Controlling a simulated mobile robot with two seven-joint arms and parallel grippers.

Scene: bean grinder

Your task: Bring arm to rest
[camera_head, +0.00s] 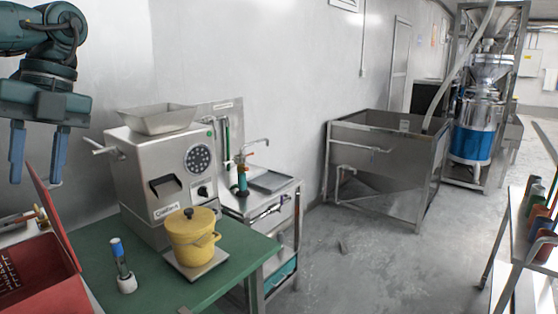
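My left gripper (38,155) is at the upper left of the head view, raised above the red box, left of the grinder. Its two blue fingers point down and stand apart, with nothing between them. The steel bean grinder (165,175) with a hopper (157,118) on top stands on the green table (185,290). A yellow lidded pot (192,236) sits on a small plate (196,263) in front of the grinder. My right gripper is not in view.
An open red box (40,285) is at the lower left, its raised lid below my gripper. A blue-topped tool (121,258) stands in a white holder on the table. A steel sink (390,165) is farther back. A rack with bottles (540,220) is at right.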

